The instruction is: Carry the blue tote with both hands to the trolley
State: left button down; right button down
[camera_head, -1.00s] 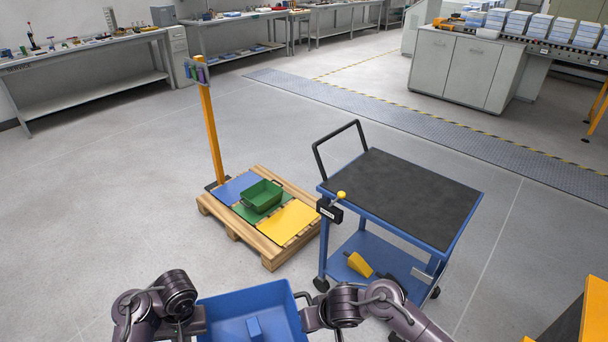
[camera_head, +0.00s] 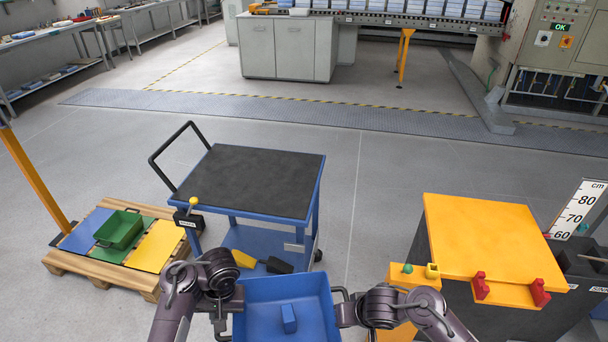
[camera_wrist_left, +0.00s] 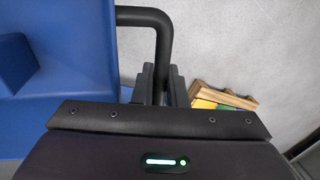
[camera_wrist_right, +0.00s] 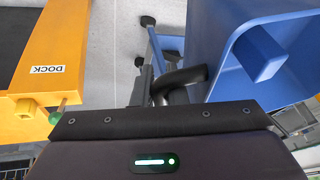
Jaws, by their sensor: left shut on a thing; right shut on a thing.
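The blue tote (camera_head: 262,318) is at the bottom middle of the head view, between my two arms, with a small blue block (camera_head: 289,318) inside. My left gripper (camera_wrist_left: 160,90) is shut on the tote's black side handle (camera_wrist_left: 150,18). My right gripper (camera_wrist_right: 150,92) is shut on the opposite handle (camera_wrist_right: 185,78). In the head view the gripper fingers are mostly hidden beside the tote. The trolley (camera_head: 250,180) stands ahead and slightly left of the tote, with a bare black top, blue frame and a push handle on its left. A yellow object (camera_head: 243,257) lies on its lower shelf.
A wooden pallet (camera_head: 150,287) with coloured panels and a green bin (camera_head: 119,230) is at left, by an orange post (camera_head: 35,180). A yellow-topped dock station (camera_head: 485,240) stands close at right. Open floor (camera_head: 375,190) lies between trolley and dock.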

aim_at(257, 176)
jog(key=i+j+z, duration=0.4)
jog(key=j, duration=0.2)
jog(key=i+j+z, duration=0.1)
jog(key=j+z, duration=0.15)
jog(key=i+j, duration=1.35)
jog(key=j, duration=0.15)
